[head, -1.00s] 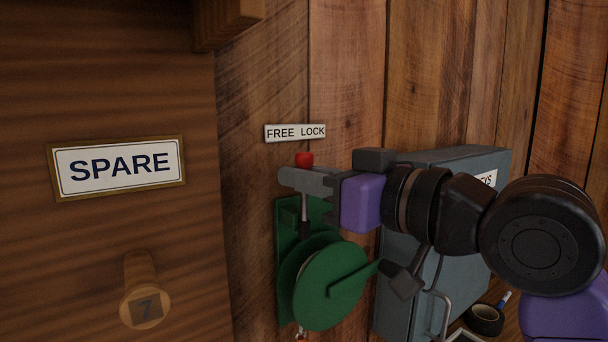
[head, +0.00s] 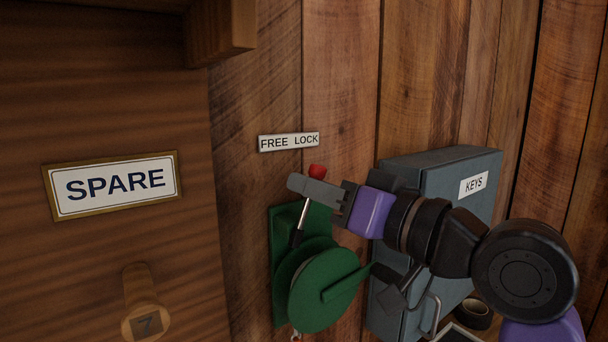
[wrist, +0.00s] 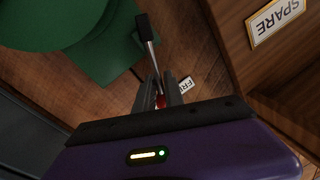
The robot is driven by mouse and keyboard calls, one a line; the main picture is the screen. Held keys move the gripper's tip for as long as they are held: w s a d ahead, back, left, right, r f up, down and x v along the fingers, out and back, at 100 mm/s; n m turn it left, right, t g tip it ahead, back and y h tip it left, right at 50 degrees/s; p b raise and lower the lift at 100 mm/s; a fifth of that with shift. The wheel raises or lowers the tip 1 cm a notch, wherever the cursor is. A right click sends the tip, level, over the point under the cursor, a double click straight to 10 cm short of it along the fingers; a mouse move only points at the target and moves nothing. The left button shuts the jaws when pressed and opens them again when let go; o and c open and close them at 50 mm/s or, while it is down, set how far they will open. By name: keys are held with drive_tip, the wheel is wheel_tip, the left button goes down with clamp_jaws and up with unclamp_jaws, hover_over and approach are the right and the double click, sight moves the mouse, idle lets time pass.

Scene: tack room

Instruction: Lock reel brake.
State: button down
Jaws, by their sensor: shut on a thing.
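The green reel (head: 322,288) is mounted on the wood wall with a crank on its face. Its brake lever (head: 301,222) is a metal rod with a red knob (head: 317,171), leaning to the right toward the LOCK end of the FREE LOCK label (head: 289,142). My gripper (head: 310,188) is shut on the lever just below the knob. In the wrist view, the lever's rod (wrist: 150,57) runs up between the fingers, and the red knob shows partly between them.
A grey KEYS box (head: 450,180) stands on the wall right of the reel, close behind my arm. A SPARE sign (head: 113,185) and a peg marked 7 (head: 146,318) are on the left panel. A tape roll (head: 472,314) lies at lower right.

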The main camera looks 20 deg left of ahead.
drive_tip(key=shift+w+d+f+m+t+p, duration=0.1)
drive_tip(key=shift+w+d+m+t+p, duration=0.3)
drive_tip(key=shift+m, duration=0.65)
drive_tip(key=shift+w+d+m+t+p, duration=0.2)
drive_tip(key=shift+w+d+m+p, duration=0.3)
drive_tip(key=shift+m, duration=0.55)
drive_tip(key=c, duration=1.6)
unclamp_jaws()
drive_tip(key=shift+f, duration=0.1)
drive_tip(key=shift+o, duration=0.3)
drive_tip(key=shift+a+f, duration=0.1)
drive_tip(key=shift+s, duration=0.1)
drive_tip(key=shift+f, duration=0.1)
drive_tip(key=r+b+v, duration=0.1)
drive_tip(key=v, duration=0.6)
drive_tip(key=shift+s+d+f+b, duration=0.15)
drive_tip(key=shift+d+f+b, duration=0.15)
drive_tip(key=shift+f, duration=0.2)
